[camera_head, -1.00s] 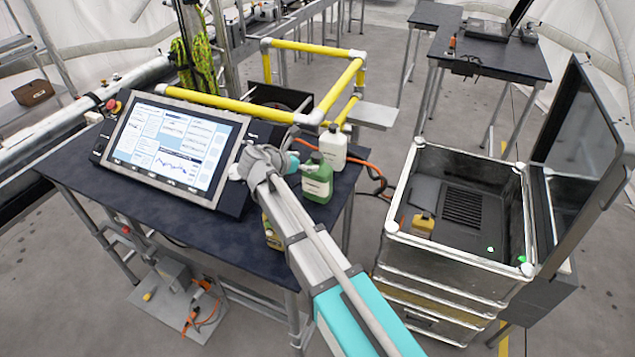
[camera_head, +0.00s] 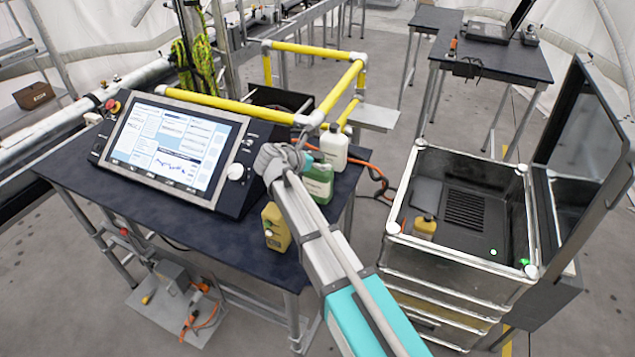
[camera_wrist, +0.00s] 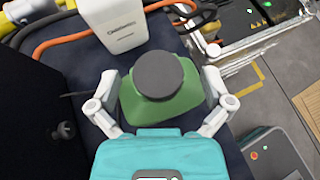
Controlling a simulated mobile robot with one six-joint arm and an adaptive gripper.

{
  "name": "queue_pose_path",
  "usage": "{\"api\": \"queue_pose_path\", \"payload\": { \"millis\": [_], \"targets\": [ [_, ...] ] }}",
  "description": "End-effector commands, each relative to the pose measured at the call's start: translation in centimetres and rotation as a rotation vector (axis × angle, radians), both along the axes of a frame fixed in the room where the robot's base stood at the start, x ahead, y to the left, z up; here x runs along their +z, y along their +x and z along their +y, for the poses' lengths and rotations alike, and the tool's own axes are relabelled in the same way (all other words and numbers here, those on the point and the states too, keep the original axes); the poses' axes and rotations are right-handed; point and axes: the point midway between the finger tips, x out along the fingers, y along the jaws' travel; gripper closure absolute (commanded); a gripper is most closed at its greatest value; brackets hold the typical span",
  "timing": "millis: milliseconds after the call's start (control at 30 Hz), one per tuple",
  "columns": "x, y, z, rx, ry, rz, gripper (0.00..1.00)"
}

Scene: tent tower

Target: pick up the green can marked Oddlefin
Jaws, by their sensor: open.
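The green can (camera_head: 318,183) stands upright on the dark table (camera_head: 215,240), partly hidden behind my arm in the head view. In the wrist view the green can (camera_wrist: 150,110) shows from above with its dark round cap. My gripper (camera_wrist: 160,105) is open, with one finger on each side of the can. I cannot tell whether the fingers touch it. In the head view my gripper (camera_head: 300,163) is at the can's left. The can's label is too small to read.
A white can (camera_head: 334,148) stands close behind the green one. A yellow can (camera_head: 275,228) stands nearer the table's front. A slanted screen console (camera_head: 172,150) fills the left. An open crate (camera_head: 395,240) at the right holds another yellow can (camera_head: 425,227). Yellow rails (camera_head: 340,90) rise behind.

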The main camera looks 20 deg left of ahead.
Motion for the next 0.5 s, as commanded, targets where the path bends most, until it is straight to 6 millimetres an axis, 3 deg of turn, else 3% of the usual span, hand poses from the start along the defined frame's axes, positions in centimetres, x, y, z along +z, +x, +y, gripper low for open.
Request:
{"api": "queue_pose_path", "payload": {
  "millis": [467, 500],
  "targets": [
    [0.04, 0.01, -0.04, 0.0, 0.0, 0.0, 0.0],
    [0.04, 0.01, -0.04, 0.0, 0.0, 0.0, 0.06]
  ]
}}
